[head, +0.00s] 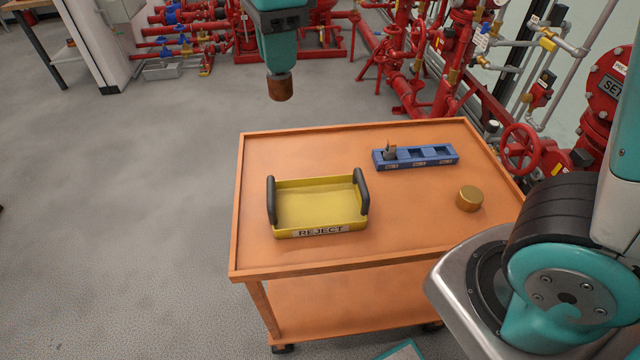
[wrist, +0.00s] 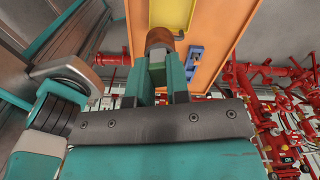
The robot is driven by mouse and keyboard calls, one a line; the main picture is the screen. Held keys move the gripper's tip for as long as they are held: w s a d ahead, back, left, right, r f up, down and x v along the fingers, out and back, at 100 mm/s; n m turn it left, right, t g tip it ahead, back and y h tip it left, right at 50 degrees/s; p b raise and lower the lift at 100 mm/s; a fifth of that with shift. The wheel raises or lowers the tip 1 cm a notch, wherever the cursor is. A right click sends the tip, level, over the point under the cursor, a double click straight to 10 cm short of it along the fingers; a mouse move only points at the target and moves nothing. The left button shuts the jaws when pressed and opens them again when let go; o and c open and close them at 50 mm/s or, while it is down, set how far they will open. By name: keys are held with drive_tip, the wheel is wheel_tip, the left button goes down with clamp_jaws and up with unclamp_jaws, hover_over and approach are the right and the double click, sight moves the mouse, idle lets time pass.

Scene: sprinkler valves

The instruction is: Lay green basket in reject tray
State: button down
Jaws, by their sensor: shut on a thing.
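My gripper (head: 279,70) hangs in the air at the top of the head view, above and behind the cart's far left edge. It is shut on a brown, copper-coloured cylinder (head: 280,88), whose lower part sticks out below the fingers. In the wrist view the brown cylinder (wrist: 160,38) shows beyond the teal fingers. The reject tray (head: 318,207) is yellow and shallow, with two dark upright handles and a REJECT label. It is empty and sits on the left half of the cart top. I see no clearly green basket in either view.
A blue rack (head: 416,163) with a small grey part in its left slot stands at the back right of the orange cart (head: 262,250). A brass cylinder (head: 469,198) stands right of the tray. Red pipes and valves (head: 400,95) fill the area behind the cart.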

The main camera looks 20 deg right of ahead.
drive_tip(key=w+d+f+m+b, duration=0.2)
drive_tip(key=d+f+m+b, duration=0.15)
drive_tip(key=d+f, duration=0.7)
drive_tip(key=b, duration=0.1)
approach(330, 206)
drive_tip(key=shift+f+n, duration=0.25)
drive_tip(key=shift+f, duration=1.25)
drive_tip(key=shift+f+b, duration=0.2)
drive_tip(key=shift+b, duration=0.1)
drive_tip(key=c, duration=1.1)
unclamp_jaws()
drive_tip(key=shift+r, duration=0.15)
